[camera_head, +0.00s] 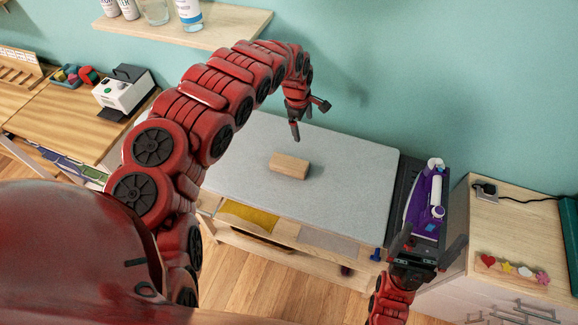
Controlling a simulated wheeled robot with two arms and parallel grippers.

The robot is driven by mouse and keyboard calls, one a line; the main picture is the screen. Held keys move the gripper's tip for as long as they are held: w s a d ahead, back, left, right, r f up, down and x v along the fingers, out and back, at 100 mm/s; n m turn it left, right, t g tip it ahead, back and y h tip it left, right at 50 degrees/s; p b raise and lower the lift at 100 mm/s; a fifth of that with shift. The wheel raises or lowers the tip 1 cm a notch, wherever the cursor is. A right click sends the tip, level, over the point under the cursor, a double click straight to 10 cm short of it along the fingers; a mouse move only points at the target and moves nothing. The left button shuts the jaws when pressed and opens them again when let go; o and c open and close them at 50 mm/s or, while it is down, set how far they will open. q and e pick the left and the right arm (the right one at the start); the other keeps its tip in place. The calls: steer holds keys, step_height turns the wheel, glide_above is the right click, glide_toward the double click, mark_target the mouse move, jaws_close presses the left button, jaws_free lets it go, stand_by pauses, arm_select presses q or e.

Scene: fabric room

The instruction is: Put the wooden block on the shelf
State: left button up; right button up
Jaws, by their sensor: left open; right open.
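The wooden block (290,166) is a small light-brown block lying flat near the middle of the grey ironing surface (345,190). My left gripper (309,118) is open and empty above the back of that surface, up and slightly right of the block and apart from it. My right gripper (428,240) is open at the lower right, in front of the purple iron and empty as far as I can see. A wooden wall shelf (225,32) is at the upper left, holding bottles and a glass; its right end looks bare.
A purple and white iron (428,200) stands on a dark rest at the table's right end, close to my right gripper. A cabinet (520,235) with colourful shapes is at the right. A wooden desk (60,115) with a white machine (125,92) is at the left.

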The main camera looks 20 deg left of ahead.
arm_select(q)
steer(key=r+n+g, duration=0.1)
steer(key=g, duration=0.1)
glide_above(289, 162)
steer(key=shift+y, duration=0.4)
steer(key=f+b, duration=1)
steer(key=f, duration=0.1)
steer(key=shift+s+a+f, duration=0.1)
steer(key=shift+a+f, duration=0.05)
steer(key=shift+a, duration=0.15)
steer(key=shift+d+f+p, duration=0.1)
steer(key=shift+f+p, duration=0.25)
steer(key=shift+p, duration=0.05)
steer(key=f, duration=0.1)
steer(key=f+p, duration=0.1)
steer(key=f, duration=0.1)
steer(key=shift+d+f+p, duration=0.3)
steer(key=shift+f+p, duration=0.1)
steer(key=shift+f, duration=0.35)
steer(key=shift+c, duration=0.3)
jaws_close()
